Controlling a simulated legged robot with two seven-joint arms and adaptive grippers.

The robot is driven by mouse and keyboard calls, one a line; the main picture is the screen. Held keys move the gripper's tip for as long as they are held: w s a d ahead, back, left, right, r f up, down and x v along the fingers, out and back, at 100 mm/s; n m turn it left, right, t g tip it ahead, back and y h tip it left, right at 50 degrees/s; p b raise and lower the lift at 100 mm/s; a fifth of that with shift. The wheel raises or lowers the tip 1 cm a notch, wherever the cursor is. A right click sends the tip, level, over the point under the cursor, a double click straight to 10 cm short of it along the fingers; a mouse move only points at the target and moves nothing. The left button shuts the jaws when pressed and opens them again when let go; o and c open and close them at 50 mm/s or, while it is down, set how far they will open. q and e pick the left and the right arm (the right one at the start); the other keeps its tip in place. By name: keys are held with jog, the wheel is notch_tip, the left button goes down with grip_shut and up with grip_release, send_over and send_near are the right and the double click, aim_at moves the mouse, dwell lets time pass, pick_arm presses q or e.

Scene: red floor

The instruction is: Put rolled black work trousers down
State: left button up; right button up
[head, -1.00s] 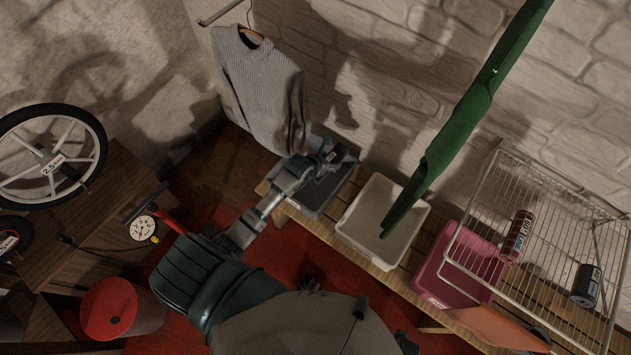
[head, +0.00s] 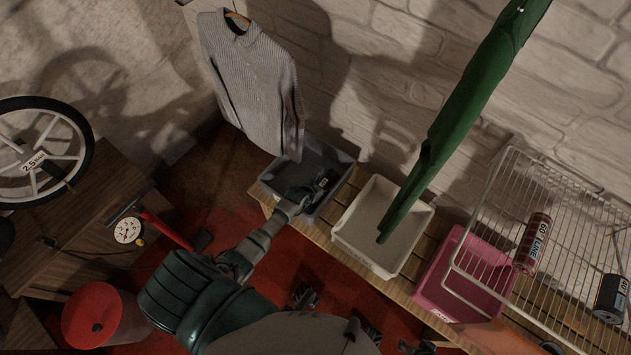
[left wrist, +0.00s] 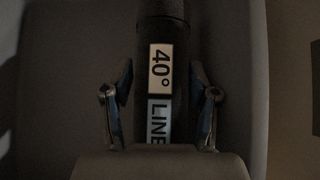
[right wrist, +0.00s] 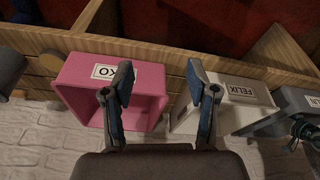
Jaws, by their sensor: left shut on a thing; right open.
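The rolled black work trousers (left wrist: 165,20) carry a "40° LINE" label and sit between the fingers of my left gripper (left wrist: 160,105) in the left wrist view. In the head view my left gripper (head: 318,188) reaches down inside the grey bin (head: 346,178) at the left end of the slatted bench. The black roll (head: 327,180) shows only in part there; whether it touches the bin floor I cannot tell. My right gripper (right wrist: 160,85) is open and empty in the right wrist view, in front of the pink and white bins.
A white bin (head: 346,243) and a pink bin (head: 437,268) stand beside the grey one on the bench. A wire basket (head: 560,185) holds a red roll (head: 532,243) and another black roll (head: 612,297). A grey shirt (head: 252,85) hangs behind the grey bin; green cloth (head: 470,105) hangs above the white bin.

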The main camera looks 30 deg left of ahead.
pick_arm(q)
jog(key=shift+w, duration=0.15)
jog(key=a, duration=0.2)
jog(key=b, duration=0.1)
jog(key=shift+w+a+r, duration=0.1)
jog(key=shift+w+a, duration=0.15)
jog(key=shift+a, duration=0.15)
jog(key=shift+w+a+f+b, duration=0.1)
jog(key=shift+a+f+b, duration=0.25)
jog(key=shift+a+f, duration=0.4)
jog(key=o, duration=1.2)
jog(key=shift+d, duration=0.1)
jog(key=shift+o, duration=0.9)
jog(key=shift+d, duration=0.2)
jog(key=shift+d+r, duration=0.2)
jog(key=shift+a, duration=0.1)
pick_arm(e)
jog(key=w+a+t+y, duration=0.1)
jog(key=w+t, duration=0.2)
jog(key=w, duration=0.3)
jog(key=shift+w+a+r+t, duration=0.2)
jog(key=shift+a+r+t, duration=0.1)
jog(key=shift+r, duration=0.1)
